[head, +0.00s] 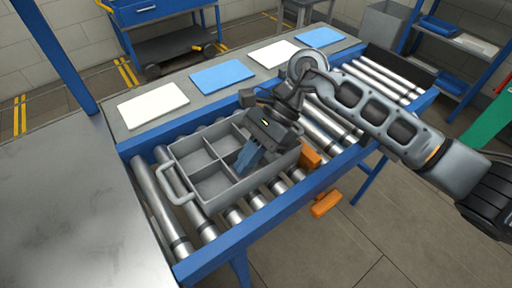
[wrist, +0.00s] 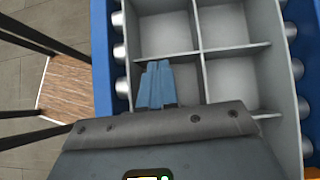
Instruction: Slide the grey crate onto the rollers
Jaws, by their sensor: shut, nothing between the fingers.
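The grey crate (head: 238,193) rests on the rollers (head: 153,196) of the conveyor, between its blue side rails. It has several square compartments, and those that show are empty. A loop handle (head: 172,187) is on its left end. My gripper (head: 244,166) is shut, with its blue fingers together and nothing between them. It points down over the right part of the crate, and hides some of it. In the wrist view the fingertips (wrist: 157,66) are beside a divider of the crate (wrist: 234,50). I cannot tell whether they touch it.
A bare metal table (head: 65,200) adjoins the conveyor's left end. White and blue panels (head: 222,75) lie on the ledge behind. Free rollers (head: 375,80) continue to the right, beyond my arm.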

